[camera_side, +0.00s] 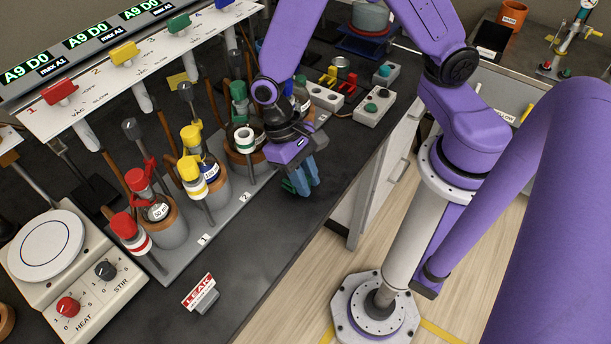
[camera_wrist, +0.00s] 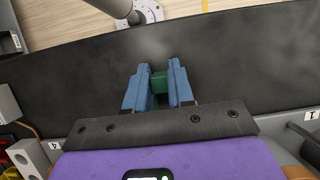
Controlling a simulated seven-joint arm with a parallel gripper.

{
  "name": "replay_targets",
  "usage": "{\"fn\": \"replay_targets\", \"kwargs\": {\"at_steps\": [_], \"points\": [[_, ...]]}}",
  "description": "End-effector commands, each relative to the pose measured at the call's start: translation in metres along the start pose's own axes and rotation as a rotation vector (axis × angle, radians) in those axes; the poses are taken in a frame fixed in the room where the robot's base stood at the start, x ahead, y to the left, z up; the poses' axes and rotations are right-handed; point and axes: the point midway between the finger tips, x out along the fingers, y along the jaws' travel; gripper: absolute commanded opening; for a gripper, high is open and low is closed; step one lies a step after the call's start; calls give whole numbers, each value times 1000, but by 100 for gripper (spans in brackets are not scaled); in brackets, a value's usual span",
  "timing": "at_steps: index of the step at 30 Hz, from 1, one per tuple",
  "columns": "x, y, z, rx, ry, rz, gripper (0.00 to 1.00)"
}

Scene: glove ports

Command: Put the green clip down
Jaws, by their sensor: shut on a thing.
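My gripper (camera_side: 300,180) hangs over the dark bench top (camera_side: 262,262), near its front edge and in front of the rack. It points downward. In the wrist view its two blue fingers (camera_wrist: 159,90) are closed on the green clip (camera_wrist: 159,82), a small green block showing between them. In the side view the fingers mostly hide the clip. I cannot tell exactly how far the clip is above the bench.
Behind my gripper the grey rack (camera_side: 228,212) holds several flasks with red, yellow and green fittings. A LEAK sign (camera_side: 199,291) and a hotplate (camera_side: 47,245) stand to the left. Button boxes (camera_side: 376,105) stand to the right.

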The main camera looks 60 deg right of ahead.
Motion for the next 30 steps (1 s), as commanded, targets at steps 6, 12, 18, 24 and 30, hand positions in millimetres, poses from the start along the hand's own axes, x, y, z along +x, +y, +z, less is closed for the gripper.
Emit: {"fn": "replay_targets", "kwargs": {"at_steps": [6,12,18,24,30], "points": [[0,0,0,0,0,0,0],[2,0,-1,0,0,0,48],[2,0,-1,0,0,0,48],[-4,0,0,-2,2,-2,48],[-33,-1,-1,-2,5,-5,48]]}}
